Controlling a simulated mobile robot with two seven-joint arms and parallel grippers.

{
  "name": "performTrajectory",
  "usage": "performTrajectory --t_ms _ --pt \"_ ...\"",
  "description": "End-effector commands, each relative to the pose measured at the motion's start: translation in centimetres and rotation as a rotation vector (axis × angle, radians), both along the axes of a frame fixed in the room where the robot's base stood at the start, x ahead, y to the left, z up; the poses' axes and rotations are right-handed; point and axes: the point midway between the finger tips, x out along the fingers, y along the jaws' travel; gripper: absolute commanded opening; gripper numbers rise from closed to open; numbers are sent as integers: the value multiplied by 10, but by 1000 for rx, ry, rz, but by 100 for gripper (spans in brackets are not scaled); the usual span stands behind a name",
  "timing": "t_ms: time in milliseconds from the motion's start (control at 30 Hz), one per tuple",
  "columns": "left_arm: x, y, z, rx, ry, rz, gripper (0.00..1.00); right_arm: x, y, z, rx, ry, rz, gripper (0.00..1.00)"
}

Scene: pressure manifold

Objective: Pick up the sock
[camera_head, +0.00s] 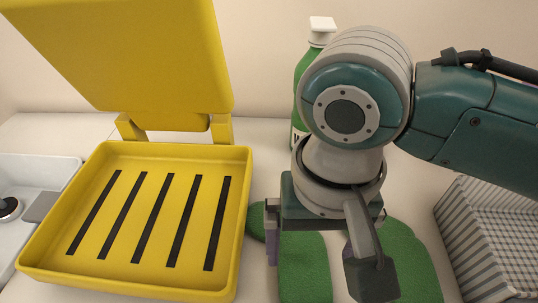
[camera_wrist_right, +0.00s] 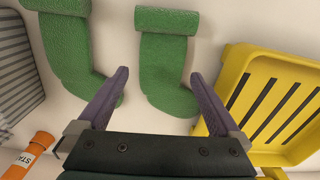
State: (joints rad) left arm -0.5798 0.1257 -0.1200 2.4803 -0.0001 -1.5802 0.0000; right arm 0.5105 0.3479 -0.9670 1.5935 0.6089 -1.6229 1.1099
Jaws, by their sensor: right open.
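Two green socks with folded cuffs lie side by side on the pale surface. The sock nearer the yellow tray (camera_wrist_right: 165,60) shows in the right wrist view; it also shows, partly covered by my right arm, in the head view (camera_head: 304,268). The other sock (camera_wrist_right: 68,50) lies beside it, and it shows to the right in the head view (camera_head: 412,268). My right gripper (camera_wrist_right: 160,74) is open, its purple fingers apart on either side of the sock nearer the tray, with nothing gripped. Height above the sock is unclear. My left gripper is out of view.
A yellow open-lidded tray (camera_head: 245,200) with black slots stands left. A striped grey basket (camera_head: 480,235) stands right. A green bottle with white cap (camera_head: 322,25) is behind my arm. An orange cylinder (camera_wrist_right: 35,150) shows in the wrist view. A white tray (camera_head: 45,170) is far left.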

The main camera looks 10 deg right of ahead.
Motion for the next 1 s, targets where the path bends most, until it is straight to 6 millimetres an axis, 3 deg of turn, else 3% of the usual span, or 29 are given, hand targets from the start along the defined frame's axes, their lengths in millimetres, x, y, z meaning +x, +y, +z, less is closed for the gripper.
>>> performTrajectory --t_ms 300,600,1000 --pt "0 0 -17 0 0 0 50 3 2 -47 -1 0 2 100" --pt "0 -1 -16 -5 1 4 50 3 2 -50 0 -2 2 100" --pt "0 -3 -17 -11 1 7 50 3 2 -50 0 -1 2 55"
